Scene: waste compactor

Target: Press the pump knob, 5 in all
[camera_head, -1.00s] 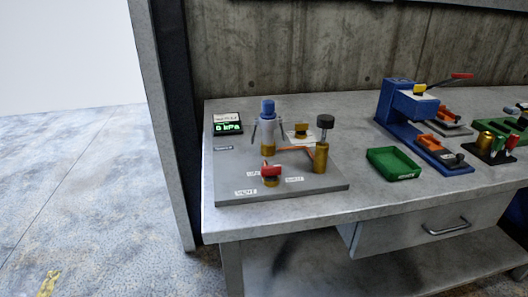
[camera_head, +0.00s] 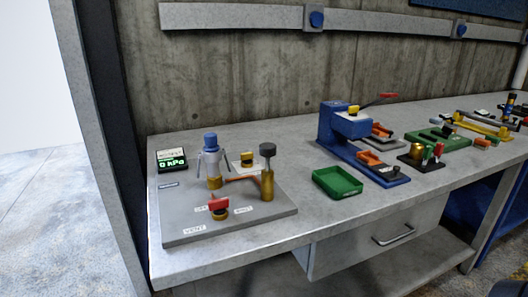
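The pump stands on a grey board (camera_head: 185,235) at the left end of the workbench. It has an upright brass cylinder (camera_head: 267,186) with a dark round knob (camera_head: 267,149) on a rod, raised above the cylinder. Left of it stands a blue-topped grey and brass fitting (camera_head: 211,158). A red valve handle (camera_head: 218,204) sits in front, by small white labels. A small display (camera_head: 172,160) at the back left reads 0 kPa in green. Neither of my grippers is in view.
A green tray (camera_head: 338,182) lies right of the board. A blue press (camera_head: 345,130) with a red-tipped lever stands behind it. More tools and fixtures lie farther right. The bench front has a drawer with a handle (camera_head: 394,235). A concrete wall (camera_head: 250,75) stands behind.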

